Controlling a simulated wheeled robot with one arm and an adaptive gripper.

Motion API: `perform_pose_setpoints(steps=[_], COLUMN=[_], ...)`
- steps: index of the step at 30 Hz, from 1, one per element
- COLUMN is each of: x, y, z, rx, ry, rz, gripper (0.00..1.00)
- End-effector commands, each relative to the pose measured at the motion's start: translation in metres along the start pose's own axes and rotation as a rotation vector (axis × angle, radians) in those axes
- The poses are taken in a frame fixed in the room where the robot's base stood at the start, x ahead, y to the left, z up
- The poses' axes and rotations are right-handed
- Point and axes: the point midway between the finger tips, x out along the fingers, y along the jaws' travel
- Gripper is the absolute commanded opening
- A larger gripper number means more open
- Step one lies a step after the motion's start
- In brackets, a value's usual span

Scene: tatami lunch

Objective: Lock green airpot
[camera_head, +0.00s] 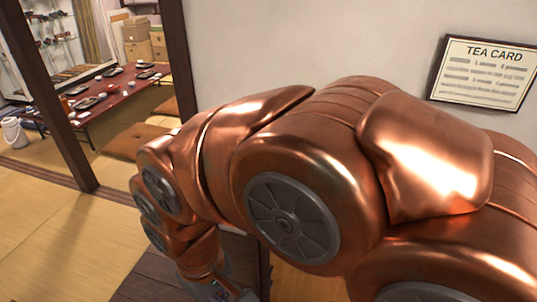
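No green airpot shows in the head view. My copper arm fills the middle and right of the picture and hides much of what lies behind and below it. My gripper (228,293) is only partly in view at the bottom edge, pointing down over a dark wooden surface. Its fingertips are cut off, so I cannot tell whether it is open or holds anything.
A "TEA CARD" sign (487,73) hangs on the pale wall. Past a dark wooden post (62,120), a low red table (125,97) holds dishes. Floor cushions (135,141), a white container (14,133) and boxes (137,49) stand around. The tatami (60,240) at left is clear.

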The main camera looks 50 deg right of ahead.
Motion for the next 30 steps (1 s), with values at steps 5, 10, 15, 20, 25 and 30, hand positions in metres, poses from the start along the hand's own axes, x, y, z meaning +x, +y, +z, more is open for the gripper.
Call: perform_pose_setpoints(steps=[5,10,15,20,25,30], x=[0.000,0.001,-0.002,-0.008,-0.017,-0.025], y=[0.004,0.033,0.084,0.134,0.183,0.229], z=[-0.002,-0.016,-0.036,-0.054,-0.073,-0.093], rx=[0.012,0.095,0.229,0.344,0.441,0.512], ry=[-0.006,-0.040,-0.104,-0.158,-0.209,-0.258], rz=[0.010,0.088,0.238,0.393,0.566,0.743], gripper=[0.00,0.00,0.00,0.00,0.00,0.00])
